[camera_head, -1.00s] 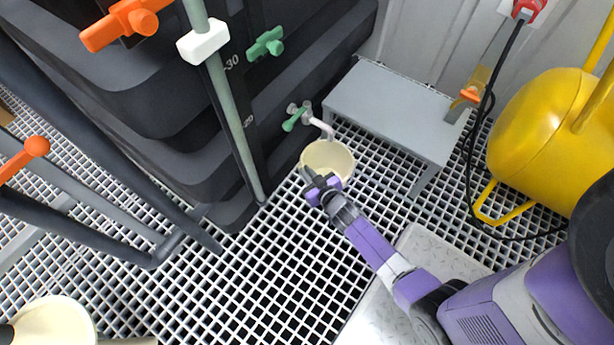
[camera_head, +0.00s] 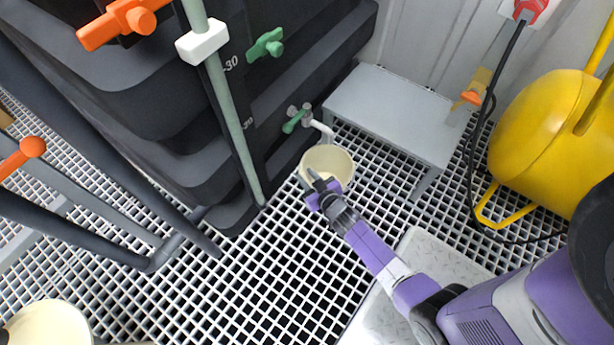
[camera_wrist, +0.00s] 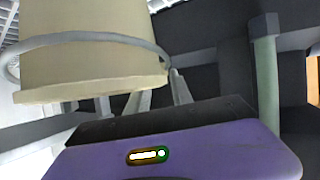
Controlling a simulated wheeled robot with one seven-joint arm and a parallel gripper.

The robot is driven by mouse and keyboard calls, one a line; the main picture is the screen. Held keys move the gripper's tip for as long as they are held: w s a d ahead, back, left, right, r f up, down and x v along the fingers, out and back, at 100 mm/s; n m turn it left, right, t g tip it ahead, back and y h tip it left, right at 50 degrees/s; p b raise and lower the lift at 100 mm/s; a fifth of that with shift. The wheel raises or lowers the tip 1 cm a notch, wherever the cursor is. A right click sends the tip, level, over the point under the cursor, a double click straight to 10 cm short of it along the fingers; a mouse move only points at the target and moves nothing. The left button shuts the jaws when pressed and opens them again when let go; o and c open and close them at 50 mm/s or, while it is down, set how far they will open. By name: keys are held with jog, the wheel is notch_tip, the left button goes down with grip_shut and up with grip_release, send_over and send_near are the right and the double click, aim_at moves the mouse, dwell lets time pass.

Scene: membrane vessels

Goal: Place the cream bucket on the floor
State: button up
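The white grating floor (camera_head: 270,275) is clear left of my arm. The green-handled tap (camera_head: 296,120) overhangs the bucket. Another cream container (camera_head: 48,325) is cut off at lower left.

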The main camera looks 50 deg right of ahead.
jog(key=s+a+r+n+t+y+p, duration=0.1)
jog(key=s+a+r+p, duration=0.1)
jog(key=s+a+r, duration=0.6)
jog(key=s+a+r+n+y+p, duration=0.1)
jog(key=s+a+r+p, duration=0.2)
jog(key=s+a+r, duration=0.5)
jog(key=s+a+r+t+y, duration=0.1)
jog(key=s+r, duration=0.3)
jog(key=r, duration=0.8)
jog(key=s+a+r+n+y, duration=0.1)
jog(key=s+r, duration=0.4)
jog(key=r, duration=0.7)
jog(key=shift+s+a+r+n+t+y, duration=0.25)
jog(key=shift+a+t+y, duration=0.2)
jog(key=shift+a, duration=0.35)
